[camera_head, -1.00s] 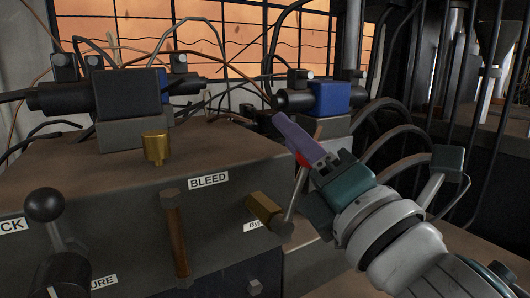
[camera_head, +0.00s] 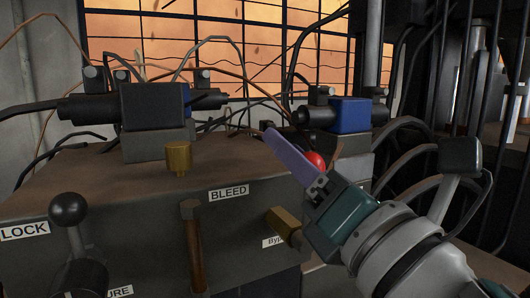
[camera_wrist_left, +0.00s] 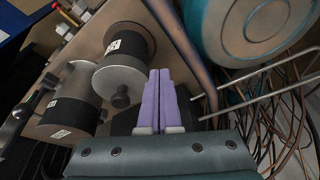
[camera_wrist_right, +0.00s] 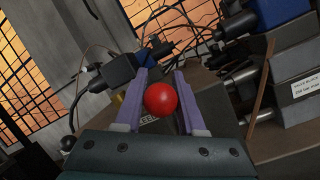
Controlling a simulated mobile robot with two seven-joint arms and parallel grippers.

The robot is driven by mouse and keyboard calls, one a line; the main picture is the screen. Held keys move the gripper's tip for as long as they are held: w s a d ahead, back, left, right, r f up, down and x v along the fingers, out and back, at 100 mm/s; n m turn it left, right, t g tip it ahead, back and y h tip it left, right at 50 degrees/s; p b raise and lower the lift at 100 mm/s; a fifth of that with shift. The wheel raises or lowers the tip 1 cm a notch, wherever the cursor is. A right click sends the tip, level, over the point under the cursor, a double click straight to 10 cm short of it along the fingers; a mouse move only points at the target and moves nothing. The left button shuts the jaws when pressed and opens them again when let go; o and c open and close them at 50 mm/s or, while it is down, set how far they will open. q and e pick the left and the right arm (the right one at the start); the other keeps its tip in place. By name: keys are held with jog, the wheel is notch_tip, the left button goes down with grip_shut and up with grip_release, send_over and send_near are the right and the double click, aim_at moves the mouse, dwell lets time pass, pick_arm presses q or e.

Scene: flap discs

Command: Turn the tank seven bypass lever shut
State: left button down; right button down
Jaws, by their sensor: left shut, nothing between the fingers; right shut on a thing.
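The red ball knob (camera_head: 316,160) shows beside the purple fingers of my right gripper (camera_head: 297,163), above the brass fitting (camera_head: 284,224) with the partly hidden "Byp" label (camera_head: 271,242). In the right wrist view the red knob (camera_wrist_right: 160,99) sits between the two fingers, which are shut on it. The shaft below the knob is hidden behind my gripper. My left gripper (camera_wrist_left: 158,102) shows only in its own wrist view, with its fingers together and empty.
The panel box carries a "BLEED" label (camera_head: 229,193), a brown rod (camera_head: 193,246), a brass cap (camera_head: 178,157) and a black-knobbed lever (camera_head: 68,209). Blue-ended valves (camera_head: 350,115) and cables stand behind. Near my left gripper are dark cylinders (camera_wrist_left: 130,43) and a teal drum (camera_wrist_left: 255,30).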

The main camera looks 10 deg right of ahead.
jog(key=c, duration=0.5)
grip_release()
jog(key=b+v, duration=0.2)
jog(key=v, duration=0.8)
jog(key=shift+b, duration=0.35)
jog(key=shift+r, duration=0.15)
